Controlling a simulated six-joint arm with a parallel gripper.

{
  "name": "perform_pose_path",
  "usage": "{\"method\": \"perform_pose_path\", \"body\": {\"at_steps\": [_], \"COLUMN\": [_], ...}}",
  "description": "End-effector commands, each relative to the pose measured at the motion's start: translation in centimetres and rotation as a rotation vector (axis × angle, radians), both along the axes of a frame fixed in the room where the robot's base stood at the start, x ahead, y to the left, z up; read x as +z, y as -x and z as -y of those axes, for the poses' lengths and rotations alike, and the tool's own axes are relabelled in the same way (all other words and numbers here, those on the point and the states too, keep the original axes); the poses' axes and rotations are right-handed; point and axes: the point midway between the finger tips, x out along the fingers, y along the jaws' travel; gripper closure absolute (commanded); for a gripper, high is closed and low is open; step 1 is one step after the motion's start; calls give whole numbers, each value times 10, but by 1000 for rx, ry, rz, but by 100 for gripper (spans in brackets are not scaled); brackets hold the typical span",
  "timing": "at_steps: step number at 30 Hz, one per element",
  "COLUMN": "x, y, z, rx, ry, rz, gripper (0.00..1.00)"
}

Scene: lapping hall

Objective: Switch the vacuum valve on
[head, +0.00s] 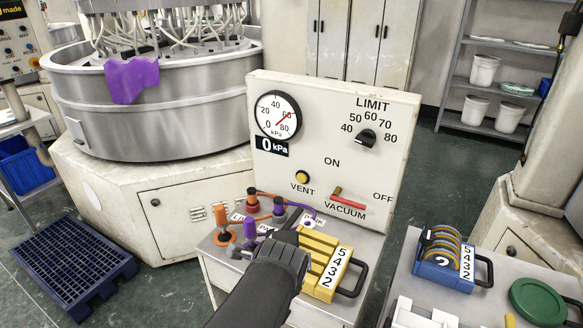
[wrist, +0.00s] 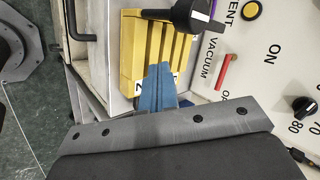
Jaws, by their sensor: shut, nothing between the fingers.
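The vacuum valve is a red lever (head: 348,198) low on the cream panel (head: 330,150), above the word VACUUM. It lies nearly flat, pointing right towards OFF; ON is printed above it. The wrist view also shows the lever (wrist: 227,72), right of the yellow case and clear of my fingers. My gripper (head: 287,238) is at the yellow case's left end, down and left of the lever. Its blue fingertips (wrist: 158,72) are together, with nothing between them, over the yellow case in the wrist view. In the head view the fingers are mostly hidden by my wrist.
The yellow numbered case (head: 325,262) stands before the panel. Orange and purple fittings (head: 250,226) with hoses stand left of it. The panel has a gauge (head: 277,116), a 0 kPa display (head: 272,146), a vent button (head: 302,177) and a limit knob (head: 366,138). Space before the lever looks open.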

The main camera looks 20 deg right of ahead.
Motion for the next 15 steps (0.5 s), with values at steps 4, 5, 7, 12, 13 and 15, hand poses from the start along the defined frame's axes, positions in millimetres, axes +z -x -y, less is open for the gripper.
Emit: {"method": "perform_pose_path", "body": {"at_steps": [4, 5, 7, 12, 13, 15], "x": [-3, -3, -4, -9, -10, -12], "y": [-19, -22, -30, -46, -49, -54], "z": [19, 23, 32, 56, 61, 71], "rx": [-229, -275, -382, -639, -682, -784], "ry": [-151, -181, -253, -428, -459, -531], "rz": [114, 140, 199, 353, 379, 447], "gripper": [100, 100, 100, 100, 100, 100]}}
